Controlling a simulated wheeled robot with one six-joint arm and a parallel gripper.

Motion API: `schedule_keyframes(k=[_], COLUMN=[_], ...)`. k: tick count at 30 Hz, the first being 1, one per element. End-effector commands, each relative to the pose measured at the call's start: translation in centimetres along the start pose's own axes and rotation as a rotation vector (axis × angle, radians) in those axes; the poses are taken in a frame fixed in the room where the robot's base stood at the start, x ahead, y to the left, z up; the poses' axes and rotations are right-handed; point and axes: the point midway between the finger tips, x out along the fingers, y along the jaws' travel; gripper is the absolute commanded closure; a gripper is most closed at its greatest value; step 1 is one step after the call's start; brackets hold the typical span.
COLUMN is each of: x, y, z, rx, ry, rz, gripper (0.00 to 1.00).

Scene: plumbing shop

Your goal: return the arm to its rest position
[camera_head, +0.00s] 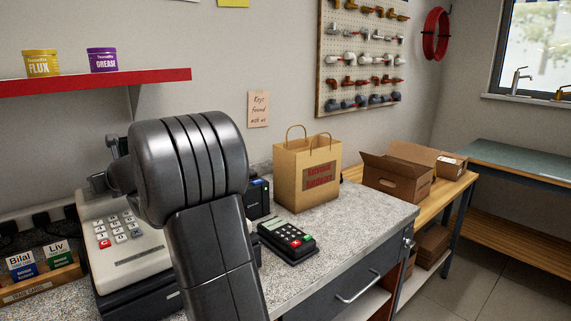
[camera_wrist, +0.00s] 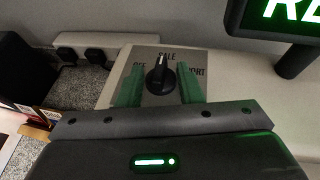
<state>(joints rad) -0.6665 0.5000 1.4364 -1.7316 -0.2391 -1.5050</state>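My arm (camera_head: 200,180) rises in the middle of the head view and hides my gripper there. In the wrist view my gripper (camera_wrist: 160,72) is open, with its two green fingers apart. Between the fingers, a black knob (camera_wrist: 161,78) with its white mark toward "SALE" shows on a grey plate (camera_wrist: 185,57). A gap shows on each side of the knob; I cannot tell how far the fingertips are from the plate. The plate is on the cream cash register (camera_head: 150,255), which my arm partly covers in the head view.
A card terminal (camera_head: 286,240) and a paper bag (camera_head: 308,175) stand on the speckled counter (camera_head: 345,235). A red shelf (camera_head: 95,82) with two tubs is above left. Trade cards (camera_head: 38,270) stand at the lower left. A green-lit display (camera_wrist: 285,25) is close right of my gripper.

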Motion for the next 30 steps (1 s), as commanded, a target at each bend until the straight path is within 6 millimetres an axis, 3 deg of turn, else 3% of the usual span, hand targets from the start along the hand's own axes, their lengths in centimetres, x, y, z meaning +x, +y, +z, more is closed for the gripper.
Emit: schedule_keyframes(k=[30], x=[0.3], y=[-1.4], z=[0.5], rx=[-0.225], ry=[0.000], rz=[0.544], gripper=[0.67])
